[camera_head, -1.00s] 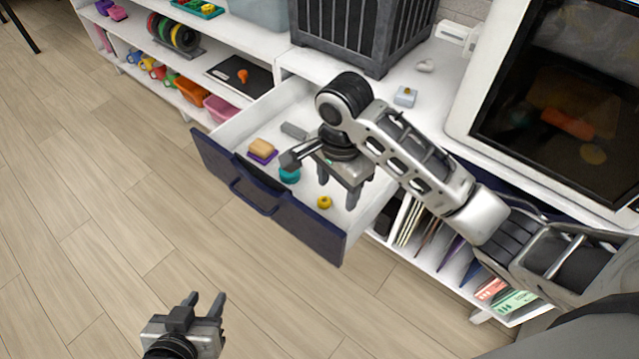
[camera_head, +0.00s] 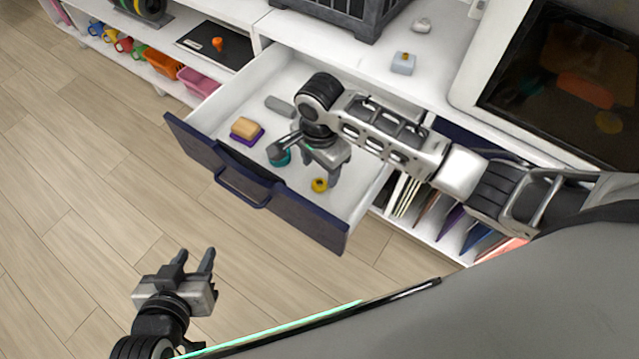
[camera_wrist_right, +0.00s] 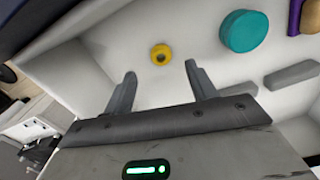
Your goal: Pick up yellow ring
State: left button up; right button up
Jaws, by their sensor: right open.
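The yellow ring (camera_head: 319,185) lies on the floor of the open drawer, near its front right corner. In the right wrist view the yellow ring (camera_wrist_right: 160,54) shows beyond the fingertips, between their lines and apart from them. My right gripper (camera_head: 321,178) is over the drawer, pointing down, close to the ring. Its two fingers (camera_wrist_right: 160,75) are spread and empty. My left gripper (camera_head: 197,258) is out over the wooden floor at the lower left, away from the drawer, with its two fingers apart and nothing between them.
The drawer (camera_head: 285,205) also holds a teal round piece (camera_wrist_right: 244,31), a tan block (camera_head: 245,127) on a purple piece, and a grey bar (camera_head: 280,106). Its walls surround my right gripper. A dark crate (camera_head: 345,12) and a screen-fronted box (camera_head: 560,80) stand on the counter.

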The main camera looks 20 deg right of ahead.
aim_at(320, 179)
notch_tip(320, 179, down, 5)
jog(key=shift+f+b, duration=0.2)
jog(key=shift+b, duration=0.3)
jog(key=c, duration=1.1)
